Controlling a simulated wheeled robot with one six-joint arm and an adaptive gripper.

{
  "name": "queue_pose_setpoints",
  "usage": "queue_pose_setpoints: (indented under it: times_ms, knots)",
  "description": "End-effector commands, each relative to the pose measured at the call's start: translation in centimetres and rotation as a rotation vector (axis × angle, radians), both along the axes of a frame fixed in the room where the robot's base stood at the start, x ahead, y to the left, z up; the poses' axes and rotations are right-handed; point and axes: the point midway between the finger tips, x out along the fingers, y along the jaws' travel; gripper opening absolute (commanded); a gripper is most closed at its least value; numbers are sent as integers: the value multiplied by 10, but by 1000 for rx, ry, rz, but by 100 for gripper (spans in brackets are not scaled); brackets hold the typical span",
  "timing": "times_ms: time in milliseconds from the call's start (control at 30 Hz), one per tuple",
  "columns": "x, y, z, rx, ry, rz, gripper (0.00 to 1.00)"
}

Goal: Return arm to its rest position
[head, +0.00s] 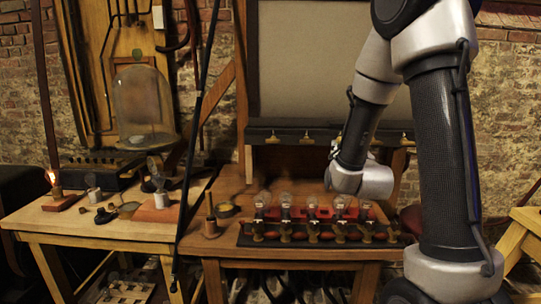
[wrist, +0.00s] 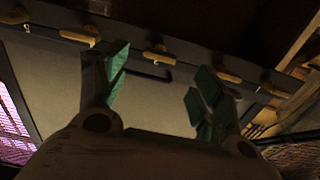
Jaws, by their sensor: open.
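My gripper (wrist: 160,82) shows in the wrist view with two green-padded fingers spread apart and nothing between them. In the head view my arm comes down on the right and bends to the left, its wrist above the back right part of the middle table (head: 215,188). The fingers cannot be made out there.
A pale board (head: 312,60) on a dark ledge with brass hooks stands behind the table; it also fills the wrist view (wrist: 50,80). A dark thin pole (head: 196,120) stands between the tables.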

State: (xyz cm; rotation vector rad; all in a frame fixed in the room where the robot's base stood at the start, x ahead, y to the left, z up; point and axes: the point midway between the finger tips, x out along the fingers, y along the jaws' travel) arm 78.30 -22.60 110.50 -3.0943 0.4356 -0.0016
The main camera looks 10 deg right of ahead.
Motion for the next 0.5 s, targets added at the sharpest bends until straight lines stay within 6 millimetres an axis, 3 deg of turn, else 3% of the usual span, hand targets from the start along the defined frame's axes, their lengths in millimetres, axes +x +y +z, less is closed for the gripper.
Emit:
queue_pose_setpoints:
  times_ms: [133,267,300,400,500]
  knots:
    - [0,3,-24,33,97,11,68]
    - [-13,16,-89,111,373,53,68]
    - [-23,23,-111,139,479,69,68]
    - [-56,40,-140,197,715,113,68]
    - [-98,55,-145,239,921,154,68]
